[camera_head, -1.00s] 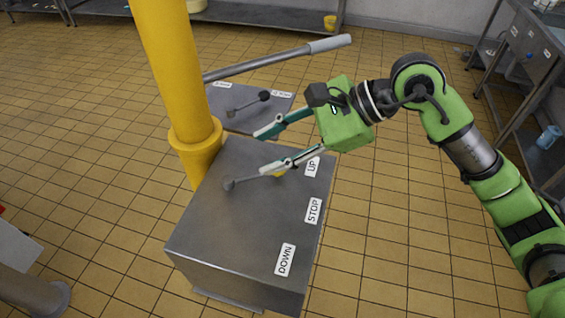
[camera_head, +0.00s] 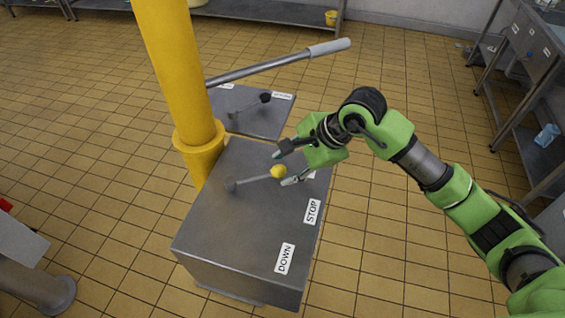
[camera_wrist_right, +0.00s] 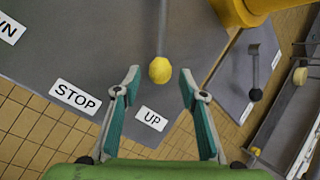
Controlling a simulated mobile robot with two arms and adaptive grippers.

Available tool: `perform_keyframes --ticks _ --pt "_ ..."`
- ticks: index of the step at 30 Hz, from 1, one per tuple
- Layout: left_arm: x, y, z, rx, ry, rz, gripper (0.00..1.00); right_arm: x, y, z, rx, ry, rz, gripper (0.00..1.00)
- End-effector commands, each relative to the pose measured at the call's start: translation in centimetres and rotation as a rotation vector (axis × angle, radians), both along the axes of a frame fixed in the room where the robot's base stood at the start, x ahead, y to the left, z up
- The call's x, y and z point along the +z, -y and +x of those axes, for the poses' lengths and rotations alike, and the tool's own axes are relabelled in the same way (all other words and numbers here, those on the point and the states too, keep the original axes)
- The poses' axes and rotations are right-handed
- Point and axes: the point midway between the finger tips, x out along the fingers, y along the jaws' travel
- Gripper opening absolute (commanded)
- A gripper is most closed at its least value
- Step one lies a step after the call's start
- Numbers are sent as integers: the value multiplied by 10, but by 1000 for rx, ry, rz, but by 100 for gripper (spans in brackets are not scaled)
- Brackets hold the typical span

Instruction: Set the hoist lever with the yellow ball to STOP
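The hoist lever (camera_head: 252,181) has a thin grey rod and a yellow ball (camera_head: 278,171) at its tip. It rises from a pivot on the grey box and points right, towards the UP label (camera_wrist_right: 151,117). The STOP label (camera_head: 313,211) and DOWN label (camera_head: 285,258) lie nearer the front along the right edge. My right gripper (camera_head: 281,168) is open at the ball. In the right wrist view, the yellow ball (camera_wrist_right: 160,71) sits between the spread fingertips, with visible gaps on both sides. In the head view, the gripper mostly hides UP. My left gripper is out of view.
A yellow post (camera_head: 180,80) stands behind the box's left corner, with a long grey-handled bar (camera_head: 265,68) sticking out above. A second panel (camera_head: 265,125) with a black-ball lever (camera_head: 265,98) lies behind. Open tiled floor surrounds the box; a metal table (camera_head: 535,100) stands right.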

Motion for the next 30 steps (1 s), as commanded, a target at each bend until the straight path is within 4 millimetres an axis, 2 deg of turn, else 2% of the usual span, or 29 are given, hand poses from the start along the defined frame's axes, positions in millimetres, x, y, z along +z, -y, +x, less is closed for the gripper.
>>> perform_keyframes --ticks 6,15,19,20,30 --pt "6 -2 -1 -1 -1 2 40 -15 -9 4 0 0 1 38" --pt "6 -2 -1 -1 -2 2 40 -17 -10 5 0 1 1 38" --pt "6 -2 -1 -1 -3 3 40 -17 -10 5 0 1 1 5" --pt "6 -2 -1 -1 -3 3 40 -17 -10 5 0 1 1 0" --pt "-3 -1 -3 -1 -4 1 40 -19 -13 5 -1 0 2 0"
